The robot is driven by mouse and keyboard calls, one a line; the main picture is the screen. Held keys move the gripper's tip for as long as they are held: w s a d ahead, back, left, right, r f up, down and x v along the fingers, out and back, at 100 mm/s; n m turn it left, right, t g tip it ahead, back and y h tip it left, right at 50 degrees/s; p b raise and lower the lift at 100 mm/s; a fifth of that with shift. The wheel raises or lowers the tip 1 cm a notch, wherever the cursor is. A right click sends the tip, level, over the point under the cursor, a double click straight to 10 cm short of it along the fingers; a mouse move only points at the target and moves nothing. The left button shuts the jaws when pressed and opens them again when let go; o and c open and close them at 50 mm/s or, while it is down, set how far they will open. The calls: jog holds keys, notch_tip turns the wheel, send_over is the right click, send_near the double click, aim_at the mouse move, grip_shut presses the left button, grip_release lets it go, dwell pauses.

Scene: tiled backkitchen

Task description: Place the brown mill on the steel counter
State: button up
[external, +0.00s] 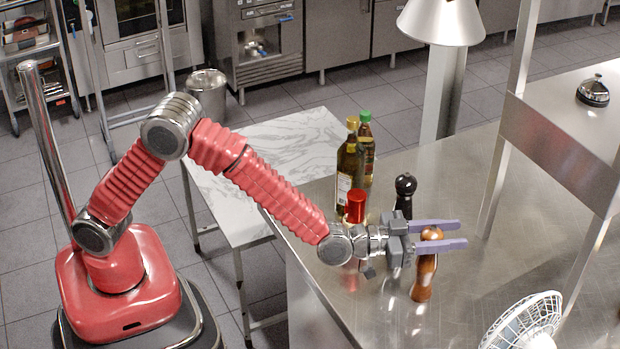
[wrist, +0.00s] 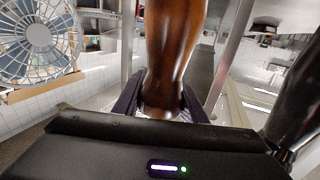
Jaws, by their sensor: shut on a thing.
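The brown mill (external: 425,276) is a glossy wooden mill, upright or nearly so, at the steel counter (external: 500,240). My gripper (external: 440,234) reaches in from the left, with its purple fingers on either side of the mill's upper part, shut on it. In the wrist view the brown mill (wrist: 176,50) fills the middle between the fingers (wrist: 160,100). Whether its base touches the counter or hangs just above it, I cannot tell.
A black mill (external: 405,190) stands just behind my gripper. A red-topped shaker (external: 355,207) and two bottles (external: 347,165) stand further left. A white fan (external: 525,322) is at the front right. A lamp (external: 441,22) hangs above. Bare counter lies right of the mill.

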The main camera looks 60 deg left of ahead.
grip_shut()
jog(key=shift+r, duration=0.15)
notch_tip(320, 180, up, 10)
dwell(0.8)
dwell(0.4)
